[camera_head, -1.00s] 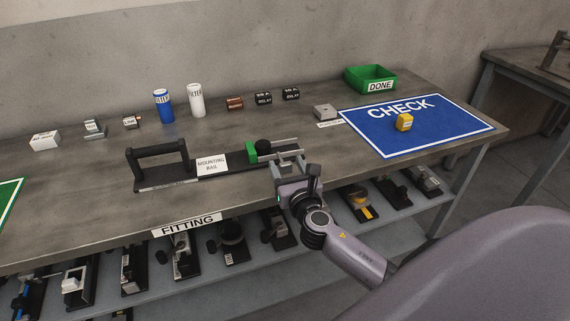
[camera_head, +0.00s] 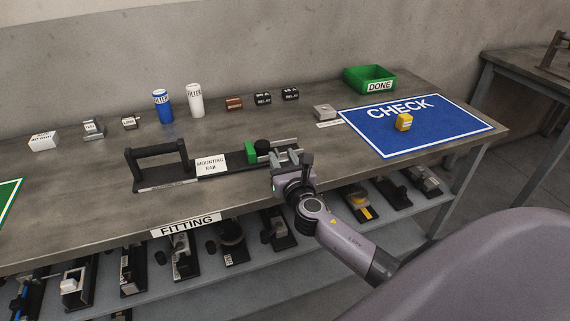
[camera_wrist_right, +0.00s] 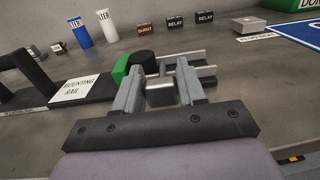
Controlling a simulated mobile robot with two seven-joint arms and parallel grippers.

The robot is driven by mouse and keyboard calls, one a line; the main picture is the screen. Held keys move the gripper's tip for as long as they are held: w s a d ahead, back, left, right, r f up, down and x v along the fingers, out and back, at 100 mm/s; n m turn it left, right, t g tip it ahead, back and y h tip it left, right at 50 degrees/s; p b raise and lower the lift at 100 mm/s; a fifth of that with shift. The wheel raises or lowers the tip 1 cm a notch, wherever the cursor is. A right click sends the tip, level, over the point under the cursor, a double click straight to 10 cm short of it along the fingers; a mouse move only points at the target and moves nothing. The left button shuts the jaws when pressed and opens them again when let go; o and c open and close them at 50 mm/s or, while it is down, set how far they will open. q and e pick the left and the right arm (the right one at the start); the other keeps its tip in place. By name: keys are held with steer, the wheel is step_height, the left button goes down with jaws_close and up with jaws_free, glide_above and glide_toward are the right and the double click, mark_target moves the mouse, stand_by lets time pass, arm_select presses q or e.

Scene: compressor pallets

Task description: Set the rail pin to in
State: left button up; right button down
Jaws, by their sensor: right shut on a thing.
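The mounting rail (camera_head: 225,172) lies on the bench, a black bar with a white "MOUNTING RAIL" label and a handle at its left end. At its right end are a green block (camera_head: 250,151), a black knob (camera_head: 263,146) and light metal bars (camera_head: 285,143). My right gripper (camera_head: 285,159) is at the near side of this end. In the right wrist view its fingers (camera_wrist_right: 159,92) are shut on a short silver cylinder, which looks like the rail pin (camera_wrist_right: 160,94). The fingers partly hide the bars behind. My left gripper is not in view.
A blue CHECK mat (camera_head: 440,128) with a yellow block (camera_head: 404,122) lies to the right, a green DONE bin (camera_head: 370,79) behind it. Filters, relays and other small parts stand along the back. A shelf below the bench holds several units.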

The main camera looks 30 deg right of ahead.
steer(key=shift+w+d, duration=0.2)
steer(key=shift+w, duration=0.35)
steer(key=c, duration=0.7)
jaws_free()
steer(key=shift+s, duration=0.1)
steer(key=shift+v, duration=3.5)
steer(key=shift+a+p, duration=0.1)
steer(key=shift+p, duration=0.25)
